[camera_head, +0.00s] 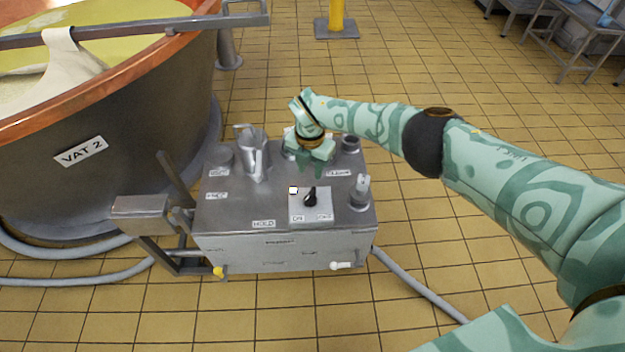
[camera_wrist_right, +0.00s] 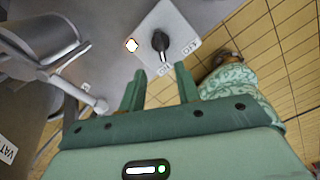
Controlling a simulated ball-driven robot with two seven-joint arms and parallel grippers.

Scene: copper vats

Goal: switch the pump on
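The pump switch is a black knob (camera_head: 310,197) on a pale plate (camera_head: 298,212) marked ON at left and OFF at right in the head view. A small white square (camera_head: 293,190) is at the plate's upper left corner. In the wrist view the knob (camera_wrist_right: 160,41) lies just beyond my fingertips. My right gripper (camera_head: 318,166) is over the back of the metal box top, behind the knob. In the wrist view its two fingers (camera_wrist_right: 160,86) are apart with nothing between them. My left gripper is not in view.
A copper-rimmed vat (camera_head: 130,130) stands at left. Hoses (camera_head: 425,290) lie on the tiled floor.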

